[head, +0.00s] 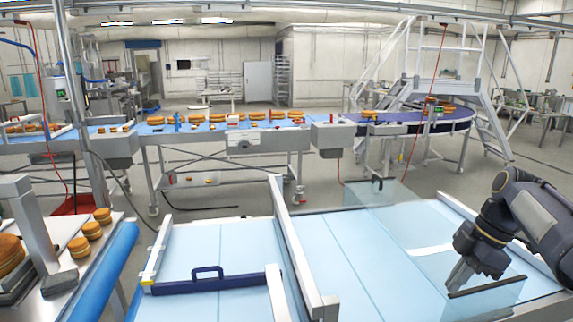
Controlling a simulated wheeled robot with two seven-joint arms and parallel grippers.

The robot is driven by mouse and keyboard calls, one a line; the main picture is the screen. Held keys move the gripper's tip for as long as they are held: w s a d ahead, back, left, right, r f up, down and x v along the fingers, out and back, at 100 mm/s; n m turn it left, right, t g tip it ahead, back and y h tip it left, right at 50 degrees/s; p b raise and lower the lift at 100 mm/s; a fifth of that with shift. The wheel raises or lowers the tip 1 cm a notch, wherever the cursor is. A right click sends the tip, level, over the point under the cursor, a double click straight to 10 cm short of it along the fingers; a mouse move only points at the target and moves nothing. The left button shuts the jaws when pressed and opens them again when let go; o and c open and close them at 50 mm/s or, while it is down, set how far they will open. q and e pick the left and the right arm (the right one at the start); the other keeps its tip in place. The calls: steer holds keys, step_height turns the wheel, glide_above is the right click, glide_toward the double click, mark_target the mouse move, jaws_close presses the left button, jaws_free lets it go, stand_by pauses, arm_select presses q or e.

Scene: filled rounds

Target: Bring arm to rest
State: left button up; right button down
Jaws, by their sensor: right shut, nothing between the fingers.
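My right arm comes in from the right edge. Its dark gripper (458,276) points down and to the left, shut and empty, low over the right part of the light blue conveyor surface (372,262). Part of it is close to a clear panel with a dark edge (487,287); I cannot tell whether they touch. My left gripper is not in view.
A dark blue bar with a handle (208,284) crosses the left lane, and a metal rail (290,240) divides the lanes. Filled rounds (79,247) lie on a table at left. A blue conveyor with more rounds (255,116) runs behind, with steps (490,120) at right.

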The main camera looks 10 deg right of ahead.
steer(key=s+a+f+m+t, duration=0.1)
steer(key=s+a+f+m, duration=0.2)
steer(key=a, duration=0.5)
steer(key=s+a+f+m+t, duration=0.2)
steer(key=s+a+f+m, duration=0.1)
steer(key=s+a+m, duration=0.3)
steer(key=s+a+f+m+t, duration=0.1)
steer(key=s+a+f+m, duration=0.3)
steer(key=a, duration=0.6)
steer(key=shift+s+m+t, duration=0.3)
steer(key=shift+s+m, duration=0.1)
steer(key=shift+m, duration=0.6)
